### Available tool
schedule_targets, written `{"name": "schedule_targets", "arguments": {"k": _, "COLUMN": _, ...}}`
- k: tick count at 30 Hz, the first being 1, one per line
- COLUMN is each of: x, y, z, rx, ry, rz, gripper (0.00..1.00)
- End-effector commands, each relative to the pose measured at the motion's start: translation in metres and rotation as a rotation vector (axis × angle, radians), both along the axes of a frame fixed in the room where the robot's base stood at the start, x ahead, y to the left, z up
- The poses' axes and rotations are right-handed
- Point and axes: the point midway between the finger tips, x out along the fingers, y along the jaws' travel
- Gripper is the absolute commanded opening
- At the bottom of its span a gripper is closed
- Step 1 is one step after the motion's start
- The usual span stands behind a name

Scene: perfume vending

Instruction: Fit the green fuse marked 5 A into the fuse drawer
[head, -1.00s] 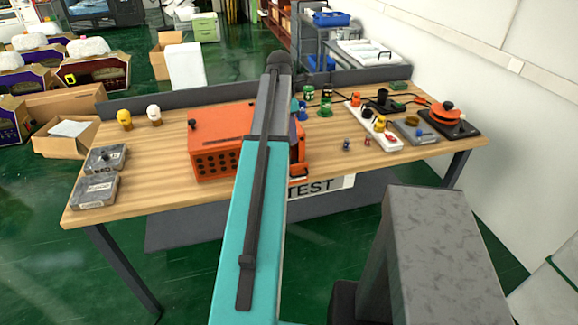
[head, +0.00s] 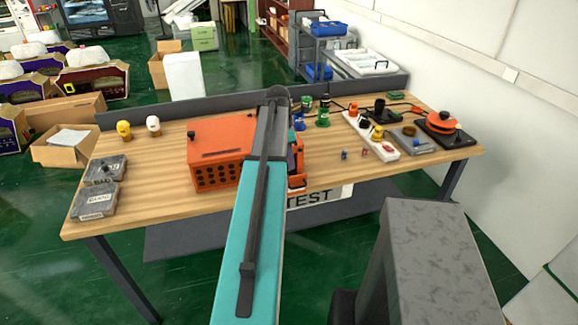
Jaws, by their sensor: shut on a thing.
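My arm crosses the middle of the head view and hides what lies behind it. My gripper is not visible, so what it holds cannot be seen. An orange box (head: 218,165) with rows of dark round holes stands on the wooden table, its right part behind my arm. A narrow orange part (head: 297,165) shows on the other side of the arm. I cannot make out the fuse drawer. Two tiny pieces, one bluish (head: 344,154) and one reddish (head: 364,155), stand right of the box. I cannot pick out a green fuse marked 5 A.
Two grey boxes, labelled BAD (head: 104,171) and GOOD (head: 95,202), lie at the table's left. Yellow (head: 123,129) and white (head: 153,125) knobs stand behind. Green (head: 323,117) and blue (head: 299,123) parts, a white strip (head: 385,152) and an orange device (head: 442,117) crowd the right.

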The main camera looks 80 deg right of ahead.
Motion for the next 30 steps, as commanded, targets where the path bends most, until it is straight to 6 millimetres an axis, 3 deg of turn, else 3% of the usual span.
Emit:
{"name": "schedule_targets", "arguments": {"k": 5, "x": 0.0, "y": 0.0, "z": -0.002, "rx": 0.001, "ry": 0.0, "rz": 0.001, "gripper": 0.0}}
{"name": "schedule_targets", "arguments": {"k": 18, "x": 0.001, "y": 0.001, "z": -0.036, "rx": 0.001, "ry": 0.0, "rz": 0.001, "gripper": 0.0}}
{"name": "schedule_targets", "arguments": {"k": 26, "x": 0.001, "y": 0.0, "z": -0.038, "rx": 0.001, "ry": -0.001, "rz": 0.002, "gripper": 0.0}}
{"name": "schedule_targets", "arguments": {"k": 27, "x": 0.002, "y": 0.0, "z": -0.038, "rx": 0.001, "ry": -0.001, "rz": 0.002, "gripper": 0.24}}
{"name": "schedule_targets", "arguments": {"k": 30, "x": 0.002, "y": 0.001, "z": -0.037, "rx": 0.001, "ry": -0.001, "rz": 0.002, "gripper": 0.37}}
